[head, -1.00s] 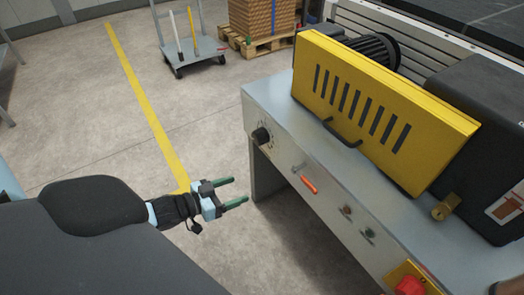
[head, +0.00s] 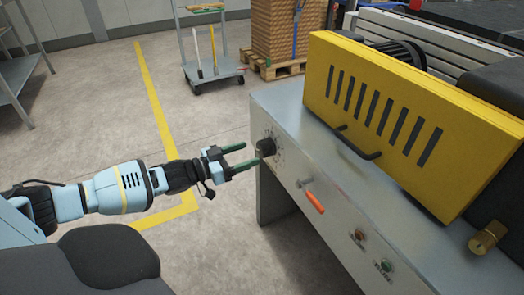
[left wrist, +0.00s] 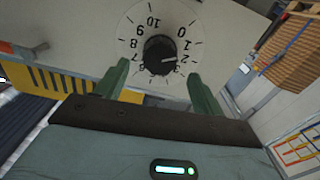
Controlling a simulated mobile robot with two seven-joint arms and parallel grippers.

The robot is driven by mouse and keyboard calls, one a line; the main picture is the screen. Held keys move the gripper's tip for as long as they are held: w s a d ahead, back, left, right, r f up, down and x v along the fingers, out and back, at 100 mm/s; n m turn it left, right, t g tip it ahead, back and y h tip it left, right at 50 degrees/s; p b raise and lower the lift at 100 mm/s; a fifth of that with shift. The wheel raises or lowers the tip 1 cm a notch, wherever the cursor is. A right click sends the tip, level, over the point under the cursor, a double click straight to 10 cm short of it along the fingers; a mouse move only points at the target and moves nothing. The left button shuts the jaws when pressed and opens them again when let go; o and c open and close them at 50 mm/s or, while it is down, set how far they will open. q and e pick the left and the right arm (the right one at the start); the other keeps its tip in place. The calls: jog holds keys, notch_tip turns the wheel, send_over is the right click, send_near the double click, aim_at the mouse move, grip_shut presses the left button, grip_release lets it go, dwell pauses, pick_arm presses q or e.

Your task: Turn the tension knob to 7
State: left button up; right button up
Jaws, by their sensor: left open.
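The black tension knob (head: 265,147) is on the left end of the grey machine's front panel. In the left wrist view the knob (left wrist: 159,55) sits inside a round white dial (left wrist: 143,20) numbered 0 to 10. Its white pointer line points right, close to the 2; the 7 is on the dial's left side. My left gripper (head: 250,156) is open, its two green fingers directed at the knob. In the left wrist view the fingers lie on either side of the knob, and I see no contact. My right gripper is out of view.
A yellow slotted guard (head: 385,115) with a black handle stands on the machine. An orange-handled lever (head: 314,201) and small buttons (head: 385,267) are right of the knob. A cart (head: 213,72) and a pallet of boxes (head: 275,68) stand behind. The floor left of the machine is clear.

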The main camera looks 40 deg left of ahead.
aim_at(260, 150)
pick_arm(q)
jog(key=b+x, duration=0.1)
jog(key=x, duration=0.3)
jog(key=shift+w+f, duration=0.1)
jog(key=shift+w, duration=0.05)
jog(key=shift+w+d+b, duration=0.25)
jog(key=shift+w+b, duration=0.15)
jog(key=shift+w, duration=0.25)
jog(key=c, duration=1)
jog(key=shift+d, duration=0.1)
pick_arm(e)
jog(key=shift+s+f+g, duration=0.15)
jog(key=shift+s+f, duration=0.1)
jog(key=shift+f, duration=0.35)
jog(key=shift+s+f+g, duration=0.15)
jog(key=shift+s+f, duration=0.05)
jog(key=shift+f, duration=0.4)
